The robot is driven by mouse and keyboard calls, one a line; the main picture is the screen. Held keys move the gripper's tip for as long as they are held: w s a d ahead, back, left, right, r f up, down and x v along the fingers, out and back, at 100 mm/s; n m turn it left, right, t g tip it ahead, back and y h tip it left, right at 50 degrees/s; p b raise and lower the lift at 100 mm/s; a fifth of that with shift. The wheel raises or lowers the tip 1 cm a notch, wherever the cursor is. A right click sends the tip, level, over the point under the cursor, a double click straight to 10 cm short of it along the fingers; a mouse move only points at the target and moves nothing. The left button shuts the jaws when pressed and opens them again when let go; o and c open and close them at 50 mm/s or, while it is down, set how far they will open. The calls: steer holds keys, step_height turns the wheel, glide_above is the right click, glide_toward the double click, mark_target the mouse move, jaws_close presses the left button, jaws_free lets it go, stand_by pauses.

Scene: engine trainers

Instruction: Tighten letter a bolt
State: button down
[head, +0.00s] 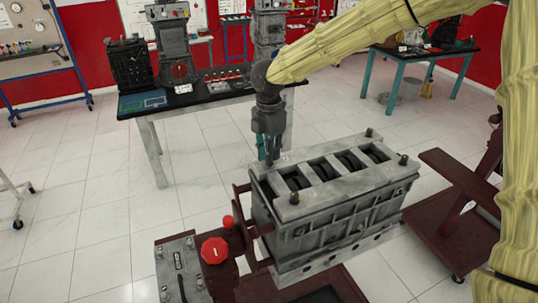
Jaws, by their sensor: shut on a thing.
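A grey engine block (330,205) with several rectangular openings along its top is held on a dark red stand. Dark bolts stand at its top corners: one at the front left (293,198), one at the right (403,159) and one at the far back (368,132). My gripper (269,154) points down over the back left corner of the block, shut on what looks like a bolt there. The fingers hide most of that bolt, and I cannot tell whether it is seated. No letter marks are readable, so I cannot tell which bolt is a.
A red knob (214,250) and a grey plate (181,268) stand at the block's front left. A dark workbench (190,100) with equipment is behind. A second red stand (455,225) is close on the right.

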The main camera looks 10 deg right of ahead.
steer(key=shift+w+r+m+b, duration=0.15)
steer(key=shift+m+b, duration=0.45)
steer(key=shift+m, duration=1.4)
steer(key=c, duration=1.4)
jaws_free()
step_height(320, 180, up, 12)
steer(key=shift+f, duration=0.15)
